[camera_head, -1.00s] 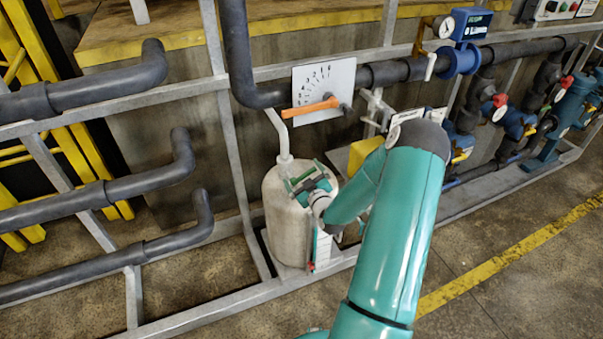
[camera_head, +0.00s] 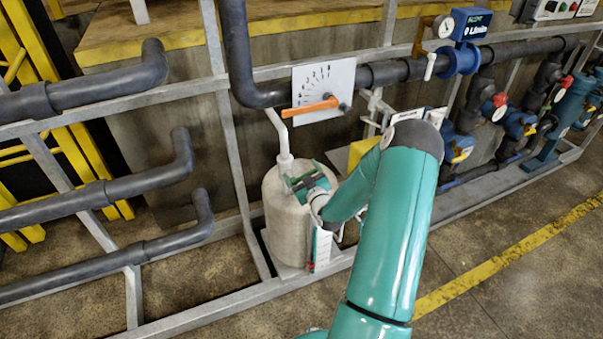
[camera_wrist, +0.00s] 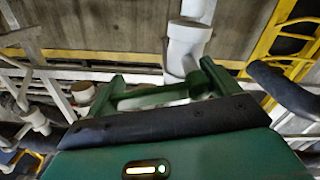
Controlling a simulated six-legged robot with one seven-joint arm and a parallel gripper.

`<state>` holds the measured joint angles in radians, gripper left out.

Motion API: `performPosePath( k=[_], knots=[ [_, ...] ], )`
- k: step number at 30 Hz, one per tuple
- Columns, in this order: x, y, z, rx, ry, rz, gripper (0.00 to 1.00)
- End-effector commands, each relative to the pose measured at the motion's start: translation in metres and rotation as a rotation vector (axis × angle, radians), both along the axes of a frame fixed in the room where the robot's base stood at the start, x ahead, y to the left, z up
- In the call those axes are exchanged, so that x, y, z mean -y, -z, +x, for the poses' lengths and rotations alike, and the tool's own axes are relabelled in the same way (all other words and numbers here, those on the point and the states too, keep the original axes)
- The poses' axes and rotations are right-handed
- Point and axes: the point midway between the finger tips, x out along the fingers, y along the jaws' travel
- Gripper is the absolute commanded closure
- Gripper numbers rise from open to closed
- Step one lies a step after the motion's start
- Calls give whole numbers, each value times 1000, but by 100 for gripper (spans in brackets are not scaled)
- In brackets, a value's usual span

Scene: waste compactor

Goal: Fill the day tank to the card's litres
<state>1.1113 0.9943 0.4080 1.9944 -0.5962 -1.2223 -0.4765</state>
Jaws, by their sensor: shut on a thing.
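A pale, rounded tank (camera_head: 283,228) stands low on the pipe frame, with a white pipe (camera_head: 285,152) entering its top. My gripper (camera_head: 305,178) is at the tank's upper right side. What the bar belongs to is hidden. A narrow white scale strip (camera_head: 322,247) with a red mark stands at the tank's right front. Above, an orange lever (camera_head: 311,107) points left on a white marked plate (camera_head: 323,76). A blue flow meter (camera_head: 470,25) has an unreadable display.
Dark pipes (camera_head: 100,195) and grey frame rails run left of the tank. A yellow box (camera_head: 362,152) sits behind my arm. Several valves and a round gauge (camera_head: 444,27) line the right. The floor at front right is clear, with a yellow line (camera_head: 520,257).

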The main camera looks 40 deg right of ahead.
Motion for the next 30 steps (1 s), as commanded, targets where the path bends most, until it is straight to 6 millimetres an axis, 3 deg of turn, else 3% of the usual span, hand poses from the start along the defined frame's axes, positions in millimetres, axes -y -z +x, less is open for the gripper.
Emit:
performPosePath(
  k=[9, 21, 22, 23, 30],
  knots=[
    [1, 10, 0, 79, -1, 271, 53],
    [2, 11, 0, 90, 0, 308, 53],
    [2, 11, 0, 90, 0, 307, 6],
    [2, 11, 0, 90, 0, 307, 0],
    [1, 11, -1, 90, 0, 305, 0]
  ],
)
